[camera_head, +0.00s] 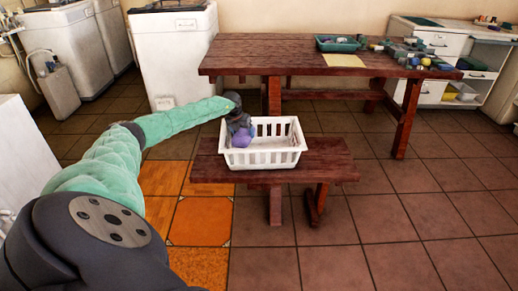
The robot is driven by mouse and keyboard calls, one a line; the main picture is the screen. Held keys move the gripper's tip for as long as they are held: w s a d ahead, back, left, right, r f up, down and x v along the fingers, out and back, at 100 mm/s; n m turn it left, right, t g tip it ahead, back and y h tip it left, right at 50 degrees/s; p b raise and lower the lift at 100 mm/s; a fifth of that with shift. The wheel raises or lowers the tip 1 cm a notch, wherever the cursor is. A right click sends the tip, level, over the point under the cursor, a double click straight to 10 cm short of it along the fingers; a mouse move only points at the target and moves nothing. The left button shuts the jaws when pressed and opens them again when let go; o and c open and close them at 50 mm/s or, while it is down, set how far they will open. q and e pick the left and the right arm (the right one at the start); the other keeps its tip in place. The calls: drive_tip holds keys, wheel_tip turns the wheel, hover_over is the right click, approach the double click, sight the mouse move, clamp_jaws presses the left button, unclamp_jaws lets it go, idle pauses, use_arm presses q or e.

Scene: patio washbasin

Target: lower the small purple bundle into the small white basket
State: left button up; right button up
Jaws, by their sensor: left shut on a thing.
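The small white basket (262,159) stands on a low wooden bench, with slotted sides and an open top. The small purple bundle (242,139) shows at the left part of the basket, within its rim as seen from above. My left gripper (240,127) is shut on the bundle and points down at the basket's left side. The gripper hides the upper part of the bundle. I cannot tell whether the bundle touches the basket floor. My right gripper is not in view.
The low bench (330,160) has bare wood right of the basket. Behind it stands a larger wooden table (270,55) with a teal tray (338,44), a yellow sheet (343,61) and several small items. White washing machines stand at the back left. Tiled floor lies open at the right.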

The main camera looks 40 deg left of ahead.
use_arm(q)
drive_tip(key=shift+f+b, duration=0.3)
drive_tip(key=shift+f, duration=0.8)
drive_tip(key=shift+f+b, duration=0.5)
drive_tip(key=shift+f, duration=0.75)
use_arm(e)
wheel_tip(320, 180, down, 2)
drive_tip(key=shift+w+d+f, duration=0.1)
use_arm(q)
drive_tip(key=shift+f+b, duration=0.35)
drive_tip(key=shift+f, duration=0.05)
drive_tip(key=shift+f+b, duration=1)
drive_tip(key=shift+f, duration=1.1)
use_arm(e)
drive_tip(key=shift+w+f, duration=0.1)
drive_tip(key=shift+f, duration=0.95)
